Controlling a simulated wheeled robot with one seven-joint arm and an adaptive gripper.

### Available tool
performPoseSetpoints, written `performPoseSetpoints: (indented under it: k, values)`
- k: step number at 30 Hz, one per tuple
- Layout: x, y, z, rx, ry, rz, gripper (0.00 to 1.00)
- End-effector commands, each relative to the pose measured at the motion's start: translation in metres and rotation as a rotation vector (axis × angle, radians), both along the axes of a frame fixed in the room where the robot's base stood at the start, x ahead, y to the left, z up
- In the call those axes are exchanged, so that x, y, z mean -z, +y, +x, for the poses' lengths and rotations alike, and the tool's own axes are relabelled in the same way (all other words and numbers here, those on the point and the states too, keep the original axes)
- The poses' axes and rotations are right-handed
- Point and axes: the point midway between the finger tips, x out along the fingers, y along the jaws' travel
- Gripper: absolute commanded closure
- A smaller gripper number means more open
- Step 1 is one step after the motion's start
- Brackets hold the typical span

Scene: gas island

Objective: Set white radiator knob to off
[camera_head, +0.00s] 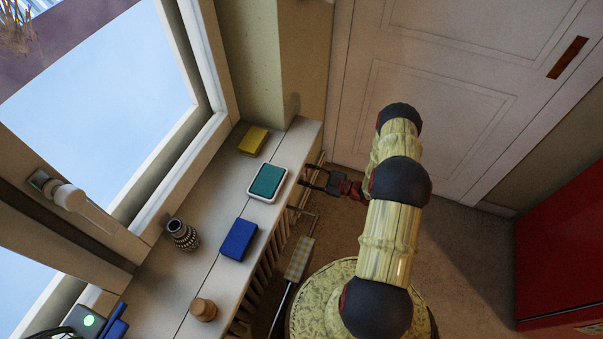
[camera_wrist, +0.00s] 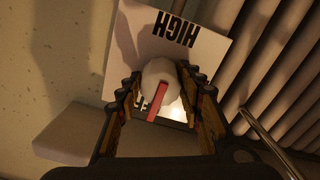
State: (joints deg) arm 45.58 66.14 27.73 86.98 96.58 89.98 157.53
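In the wrist view, the white radiator knob (camera_wrist: 161,74) sits in front of a white label panel (camera_wrist: 210,50). A red bar on the knob runs down and slightly left in the picture. The panel shows the word HIGH upside down at the top; another word at lower left is mostly hidden. My gripper (camera_wrist: 160,82) is open, with one finger on each side of the knob. Whether the fingers touch the knob, I cannot tell. In the head view, my gripper (camera_head: 313,184) is beside the windowsill at the radiator's far end; the knob is not visible there.
Radiator ribs (camera_wrist: 288,75) and a thin metal pipe (camera_wrist: 262,132) are close on the right. A door (camera_head: 440,90) stands behind.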

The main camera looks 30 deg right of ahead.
Motion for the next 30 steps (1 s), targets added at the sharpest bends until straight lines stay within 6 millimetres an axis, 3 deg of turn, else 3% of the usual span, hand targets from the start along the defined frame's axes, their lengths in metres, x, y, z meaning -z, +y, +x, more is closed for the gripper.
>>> performPoseSetpoints:
  k: [6,17,30]
  values:
    - [0.000,0.000,0.000,-0.002,-0.001,0.001,0.49]
    - [-0.001,-0.002,-0.003,-0.001,-0.001,0.001,0.49]
    - [0.000,-0.051,-0.064,0.004,-0.001,0.001,0.49]
